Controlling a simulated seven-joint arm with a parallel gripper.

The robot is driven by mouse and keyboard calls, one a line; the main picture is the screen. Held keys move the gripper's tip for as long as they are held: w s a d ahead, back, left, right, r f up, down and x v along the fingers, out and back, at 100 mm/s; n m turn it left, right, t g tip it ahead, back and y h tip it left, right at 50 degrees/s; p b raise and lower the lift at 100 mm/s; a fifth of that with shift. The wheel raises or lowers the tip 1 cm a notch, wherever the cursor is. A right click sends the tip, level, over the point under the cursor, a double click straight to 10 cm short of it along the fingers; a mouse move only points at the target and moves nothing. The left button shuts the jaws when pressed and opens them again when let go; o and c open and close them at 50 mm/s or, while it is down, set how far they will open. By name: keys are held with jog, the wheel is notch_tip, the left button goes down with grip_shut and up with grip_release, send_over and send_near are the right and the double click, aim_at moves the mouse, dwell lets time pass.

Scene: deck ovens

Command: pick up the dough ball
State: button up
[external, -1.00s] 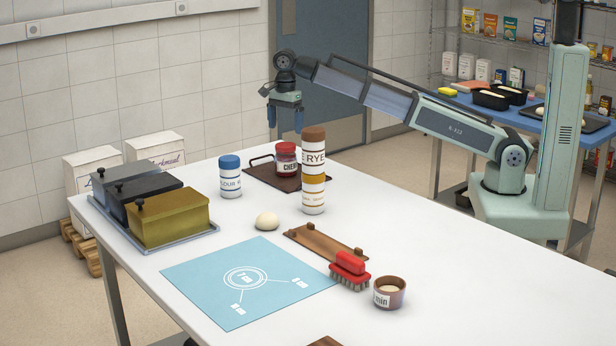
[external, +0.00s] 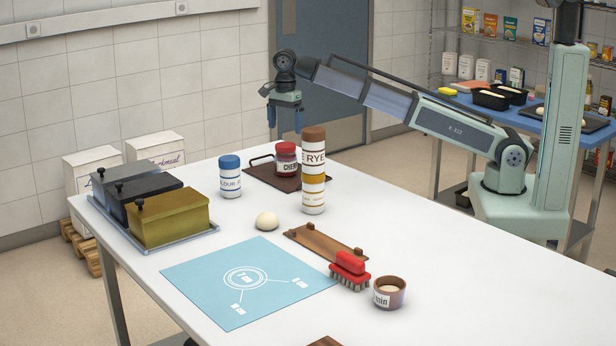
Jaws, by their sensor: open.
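The dough ball (external: 267,221) is a small, pale cream ball. It rests on the white table (external: 400,252), just behind the blue mat's far corner and left of the tall rye canister. My gripper (external: 285,122) hangs pointing down at the far side of the table, well above and behind the dough ball. It is open and empty, and nothing touches the ball.
The rye canister (external: 313,170), cherry jar (external: 286,160) on a dark tray, and flour jar (external: 230,178) stand behind the ball. A wooden board (external: 325,243), red brush (external: 350,270) and small cup (external: 389,293) lie right. Lidded bins (external: 170,218) stand left. The blue mat (external: 200,285) is clear.

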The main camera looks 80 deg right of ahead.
jog(key=shift+a, duration=0.1)
jog(key=shift+c, duration=0.2)
jog(key=w+a+n+h, duration=0.1)
jog(key=w+a+n, duration=0.1)
jog(key=a+n, duration=0.9)
jog(key=m+t+h, duration=0.3)
jog(key=m, duration=3.1)
send_near(268, 213)
jog(key=x, duration=0.5)
jog(key=shift+w+a+r, duration=0.1)
jog(key=shift+w, duration=0.2)
jog(key=shift+s+x, duration=0.15)
jog(key=shift+x, duration=1.15)
jog(key=shift+s+x, duration=0.15)
jog(key=shift+x, duration=1.2)
jog(key=shift+c, duration=0.3)
